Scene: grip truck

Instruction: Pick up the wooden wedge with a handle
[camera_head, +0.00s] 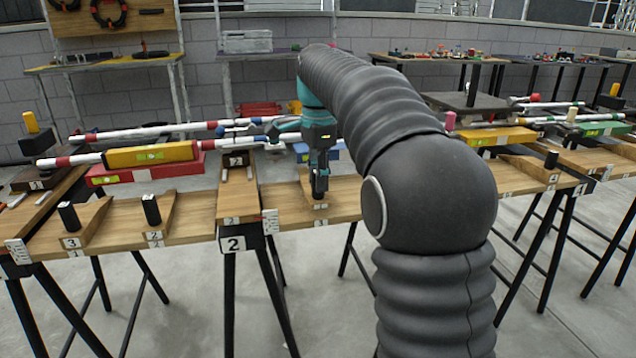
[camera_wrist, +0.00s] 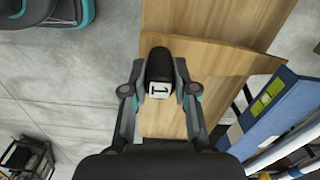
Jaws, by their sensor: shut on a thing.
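The wooden wedge (camera_head: 306,185) has a black handle and sits at the wooden plank in the middle of the head view. In the wrist view the black handle (camera_wrist: 160,66) stands between my fingers, with a white "1" label facing the camera. The wooden body of the wedge (camera_wrist: 215,57) reaches to the right of the handle. My gripper (camera_head: 320,188) points down from above and is shut on the handle; it also shows in the wrist view (camera_wrist: 161,92). I cannot tell whether the wedge touches the plank (camera_head: 285,216).
Other wedges with black handles stand to the left, labelled 3 (camera_head: 88,222) and 2 (camera_head: 158,215). Another wedge (camera_head: 532,168) lies on the right. A blue level (camera_wrist: 270,115) lies close to the right of my gripper in the wrist view. Striped poles (camera_head: 130,131) lie behind.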

